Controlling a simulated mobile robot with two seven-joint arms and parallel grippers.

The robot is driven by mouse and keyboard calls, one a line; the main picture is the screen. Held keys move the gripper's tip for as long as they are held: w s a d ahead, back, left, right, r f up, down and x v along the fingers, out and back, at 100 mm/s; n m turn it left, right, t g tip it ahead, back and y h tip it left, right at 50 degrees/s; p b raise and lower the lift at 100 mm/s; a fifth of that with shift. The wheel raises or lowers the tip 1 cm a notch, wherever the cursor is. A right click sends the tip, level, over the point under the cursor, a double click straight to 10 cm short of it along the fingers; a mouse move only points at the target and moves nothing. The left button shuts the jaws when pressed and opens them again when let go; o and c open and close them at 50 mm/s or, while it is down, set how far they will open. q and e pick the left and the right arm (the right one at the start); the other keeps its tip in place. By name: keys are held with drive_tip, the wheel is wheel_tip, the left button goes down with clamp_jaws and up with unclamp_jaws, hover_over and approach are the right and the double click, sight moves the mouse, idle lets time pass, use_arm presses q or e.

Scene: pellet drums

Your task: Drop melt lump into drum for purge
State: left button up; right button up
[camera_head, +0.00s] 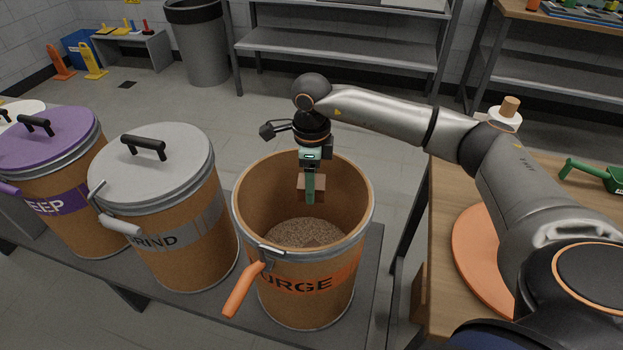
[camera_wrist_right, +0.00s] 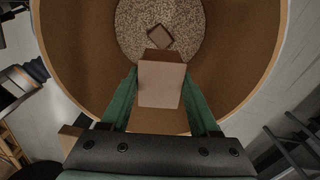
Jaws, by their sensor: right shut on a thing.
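The open purge drum (camera_head: 262,205), brown with an orange label reading "URGE" and an orange clamp handle, stands in the middle of the head view. Pellets (camera_head: 300,232) cover its bottom. My right gripper (camera_head: 311,194) points down inside the drum's mouth, its green fingers shut on a brown block-shaped melt lump (camera_head: 320,186). In the right wrist view the lump (camera_wrist_right: 161,84) sits between both fingers, above the pellets. A second, smaller-looking brown block (camera_wrist_right: 160,37) lies on the pellets. My left gripper is not in view.
A grey-lidded drum (camera_head: 175,165) labelled "RIND" and a purple-lidded drum (camera_head: 50,140) labelled "EEP" stand to the left on the same dark bench. A wooden table with an orange disc (camera_head: 478,255) and a green scoop (camera_head: 600,176) is at right.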

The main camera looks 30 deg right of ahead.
drive_tip(key=o, duration=1)
drive_tip(key=shift+c, duration=0.2)
drive_tip(key=o, duration=0.4)
drive_tip(key=shift+o, duration=0.5)
wheel_tip(320, 180, up, 13)
drive_tip(key=shift+f, duration=0.2)
